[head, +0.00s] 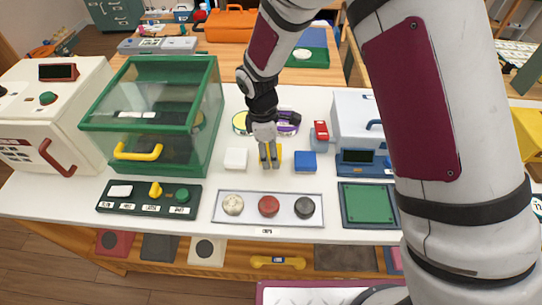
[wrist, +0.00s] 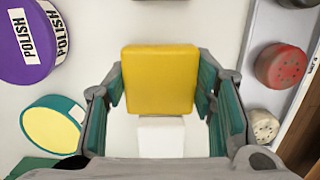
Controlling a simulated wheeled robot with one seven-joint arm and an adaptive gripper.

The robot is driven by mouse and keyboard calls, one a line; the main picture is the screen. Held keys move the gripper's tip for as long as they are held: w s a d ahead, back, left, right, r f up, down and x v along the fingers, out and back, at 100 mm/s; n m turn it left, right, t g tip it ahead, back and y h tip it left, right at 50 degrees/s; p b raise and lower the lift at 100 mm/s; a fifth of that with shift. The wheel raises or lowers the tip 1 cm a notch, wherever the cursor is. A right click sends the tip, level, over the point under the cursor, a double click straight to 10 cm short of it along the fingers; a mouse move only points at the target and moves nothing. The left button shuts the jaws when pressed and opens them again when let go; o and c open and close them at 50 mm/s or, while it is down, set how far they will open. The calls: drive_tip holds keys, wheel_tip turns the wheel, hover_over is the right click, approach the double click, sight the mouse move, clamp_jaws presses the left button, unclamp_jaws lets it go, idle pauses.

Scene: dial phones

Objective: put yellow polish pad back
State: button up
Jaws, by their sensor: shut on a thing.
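A square yellow polish pad (wrist: 160,80) is between the two fingers of my gripper (wrist: 163,85) in the wrist view. Both fingers touch its sides. It looks larger than the white pad (wrist: 161,137) just below it in the picture, so it seems held above the table. In the head view my gripper (head: 269,163) points down over the white table, and only a bit of the yellow pad (head: 279,152) shows behind the fingers. The white pad (head: 236,159) lies to its left and a blue pad (head: 305,162) to its right, with my gripper above the gap between them.
A grey tray (head: 287,218) with cream, red and dark round pieces lies in front. Polish tins (wrist: 35,40) stand behind my gripper. A green-framed glass case (head: 150,105) is at left, a white and blue device (head: 360,130) at right.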

drive_tip(key=shift+f, duration=1.25)
drive_tip(key=shift+f, duration=0.1)
drive_tip(key=o, duration=1.2)
